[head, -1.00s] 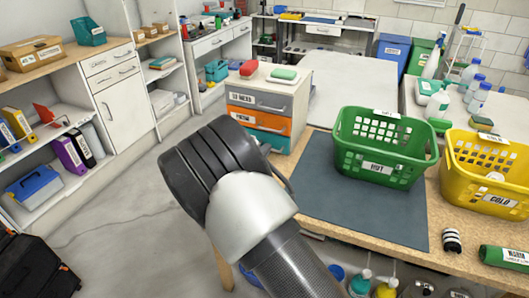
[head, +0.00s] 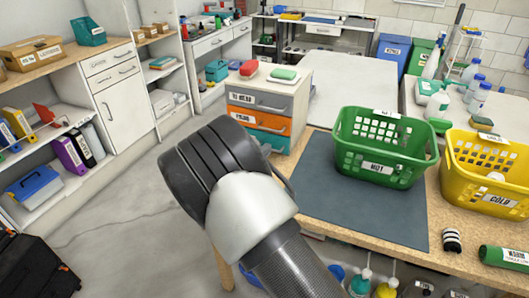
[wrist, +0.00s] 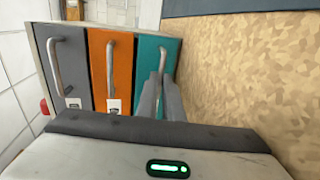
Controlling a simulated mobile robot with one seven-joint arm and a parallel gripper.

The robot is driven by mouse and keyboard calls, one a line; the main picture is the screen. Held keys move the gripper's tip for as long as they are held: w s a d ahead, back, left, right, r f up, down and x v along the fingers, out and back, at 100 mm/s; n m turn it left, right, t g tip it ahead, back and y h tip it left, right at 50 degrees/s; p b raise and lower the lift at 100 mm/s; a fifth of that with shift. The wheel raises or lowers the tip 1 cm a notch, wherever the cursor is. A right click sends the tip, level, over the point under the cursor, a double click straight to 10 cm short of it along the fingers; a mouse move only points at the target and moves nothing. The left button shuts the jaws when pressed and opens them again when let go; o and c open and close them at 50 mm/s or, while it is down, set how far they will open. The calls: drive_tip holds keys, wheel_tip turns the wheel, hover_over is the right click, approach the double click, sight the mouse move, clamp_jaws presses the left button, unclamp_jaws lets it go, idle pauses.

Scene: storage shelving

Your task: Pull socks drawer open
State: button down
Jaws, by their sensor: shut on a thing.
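A small drawer unit (head: 298,98) stands at the back left of the wooden table, with a grey drawer on top, an orange one (head: 259,119) in the middle and a teal one (head: 271,140) at the bottom. The labels are too small to read surely, and my arm partly covers the teal front in the head view. In the wrist view, my gripper (wrist: 161,88) is at the teal drawer (wrist: 150,50), its fingers closed around that drawer's handle (wrist: 162,58). The teal front looks about flush with the orange front (wrist: 98,62) and grey front (wrist: 68,65).
A red and a green item (head: 284,73) lie on top of the unit. A green basket (head: 386,181) and a yellow basket (head: 500,205) stand on the table to the right. A dark mat (head: 345,205) lies in front of the unit, mostly bare.

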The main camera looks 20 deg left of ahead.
drive_tip(key=f+b+v, duration=0.1)
drive_tip(key=v, duration=0.3)
drive_tip(key=b+v, duration=0.1)
drive_tip(key=v, duration=0.3)
drive_tip(key=f+b+v, duration=0.1)
drive_tip(key=v, duration=0.4)
drive_tip(key=shift+s+a+f, duration=0.15)
drive_tip(key=shift+s+f, duration=0.2)
drive_tip(key=shift+s, duration=0.05)
drive_tip(key=c, duration=1.9)
unclamp_jaws()
drive_tip(key=p+v, duration=0.2)
drive_tip(key=v, duration=1.5)
drive_tip(key=shift+s+a+r, duration=0.1)
drive_tip(key=shift+s, duration=0.05)
